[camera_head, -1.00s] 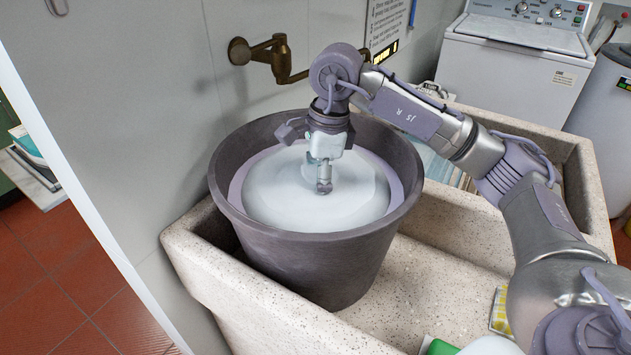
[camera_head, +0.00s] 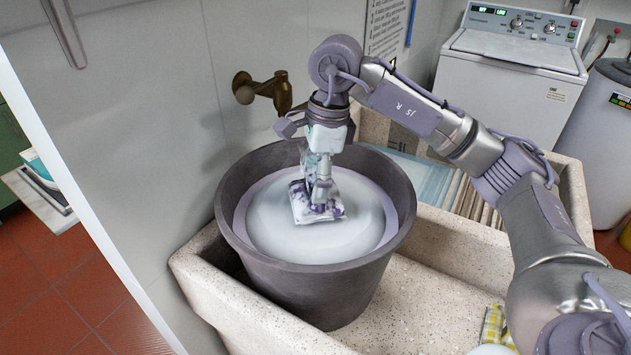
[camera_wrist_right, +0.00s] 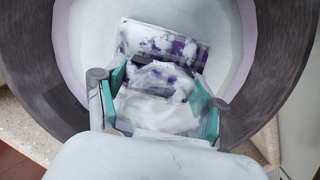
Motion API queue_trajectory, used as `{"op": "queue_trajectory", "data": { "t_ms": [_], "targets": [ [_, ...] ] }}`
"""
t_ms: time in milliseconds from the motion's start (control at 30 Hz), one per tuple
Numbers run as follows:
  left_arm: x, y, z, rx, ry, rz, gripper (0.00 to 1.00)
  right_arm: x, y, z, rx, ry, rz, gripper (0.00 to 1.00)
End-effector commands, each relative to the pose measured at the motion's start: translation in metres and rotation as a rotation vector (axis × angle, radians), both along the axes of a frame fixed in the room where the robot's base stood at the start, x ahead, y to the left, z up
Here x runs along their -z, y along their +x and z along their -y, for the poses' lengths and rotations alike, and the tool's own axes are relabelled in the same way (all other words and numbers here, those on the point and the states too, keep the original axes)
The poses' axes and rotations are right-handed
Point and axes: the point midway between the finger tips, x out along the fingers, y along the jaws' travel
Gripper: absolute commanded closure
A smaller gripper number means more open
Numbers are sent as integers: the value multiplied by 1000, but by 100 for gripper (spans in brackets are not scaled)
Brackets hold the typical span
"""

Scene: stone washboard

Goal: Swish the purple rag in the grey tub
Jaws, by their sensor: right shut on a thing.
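The grey tub (camera_head: 310,283) stands in the stone sink and holds whitish, sudsy water. It also shows in the right wrist view (camera_wrist_right: 285,65). The purple rag (camera_head: 300,205) is at the water's surface, largely covered in white suds with purple patches showing. In the right wrist view the rag (camera_wrist_right: 165,45) lies between and beyond the fingers. My right gripper (camera_head: 322,200) points down into the tub and is shut on the rag; its teal-lined fingers show in the right wrist view (camera_wrist_right: 160,105). My left gripper is not in view.
The stone sink (camera_head: 425,290) surrounds the tub, with a ribbed washboard (camera_head: 475,200) at its back right. A brass tap (camera_head: 262,90) is on the wall behind. A yellow checked cloth (camera_head: 495,325) lies at the front right. A white washing machine (camera_head: 513,70) stands behind.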

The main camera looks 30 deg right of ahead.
Motion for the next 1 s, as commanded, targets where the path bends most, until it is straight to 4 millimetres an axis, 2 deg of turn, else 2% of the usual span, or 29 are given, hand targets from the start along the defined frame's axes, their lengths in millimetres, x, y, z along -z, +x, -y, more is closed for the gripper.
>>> {"op": "queue_trajectory", "data": {
  "t_ms": [33,100,500,1000],
  "targets": [
    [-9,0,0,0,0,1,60,-12,0,0,0,1,1,65],
    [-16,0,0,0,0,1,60,-20,0,0,0,0,2,65],
    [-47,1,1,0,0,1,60,-63,0,0,-1,0,1,65],
    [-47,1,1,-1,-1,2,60,-65,0,0,-1,0,1,65]
  ]
}}
